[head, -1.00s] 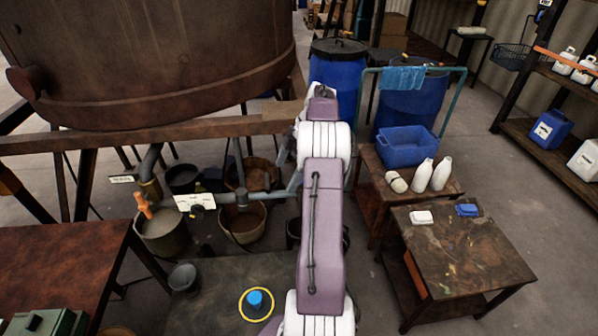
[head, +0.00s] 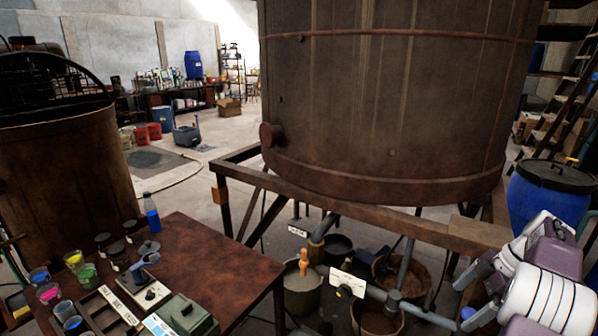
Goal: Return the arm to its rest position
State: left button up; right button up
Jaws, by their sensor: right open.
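My right arm comes in at the lower right edge of the head view, folded so that its white and purple links fill that corner. Its gripper (head: 464,302) shows beside the white link, with grey fingers pointing left and spread apart. No object shows clearly between them; a small blue spot there is too small to identify. The gripper is in front of the pipes and buckets below the large vat (head: 390,100). My left gripper is not in view.
A blue barrel (head: 545,195) stands just behind my right arm. A grey pipe with an orange-handled valve (head: 304,262) and several buckets (head: 302,297) lie under the vat's frame. A rust-brown table (head: 215,255) with jars, cups and a green box (head: 184,318) stands at lower left.

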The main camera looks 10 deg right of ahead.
jog(key=w+a+r+n+g, duration=0.1)
jog(key=w+a+r+n, duration=0.15)
jog(key=a, duration=0.65)
jog(key=w+a+r+n+g, duration=0.1)
jog(key=w+a+r+n, duration=0.15)
jog(key=a, duration=0.65)
jog(key=s+a+f+m+g+h, duration=0.1)
jog(key=s+a+f, duration=0.1)
jog(key=a, duration=0.4)
jog(key=s+a+f+m, duration=0.1)
jog(key=s+a+f, duration=0.15)
jog(key=a, duration=0.35)
jog(key=s+f+m+t+h+p, duration=0.1)
jog(key=s+f+m+t+h, duration=0.1)
jog(key=s+f+m, duration=0.7)
jog(key=m, duration=0.6)
jog(key=shift+a+f+m+h, duration=0.3)
jog(key=shift+a, duration=0.1)
